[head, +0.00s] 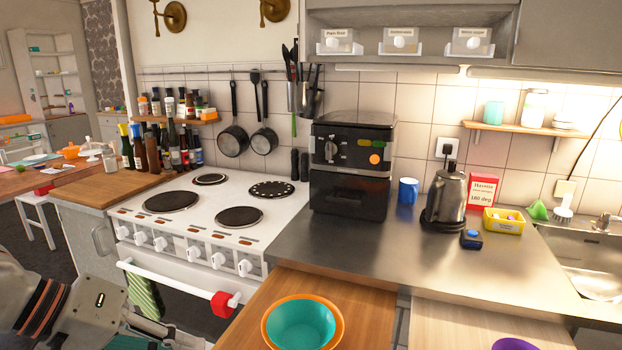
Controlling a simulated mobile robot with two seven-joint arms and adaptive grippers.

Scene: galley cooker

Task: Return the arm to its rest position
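My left arm comes in at the lower left corner, in front of the cooker (190,225). Its gripper (168,337) is low, at the bottom edge, partly cut off, below the oven door handle. I cannot tell whether its fingers are open or shut, or whether they touch anything. My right arm and gripper are not in view.
A teal and orange bowl (303,325) stands on a wooden board at the front. The steel counter (420,250) has free room before the kettle (446,197).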

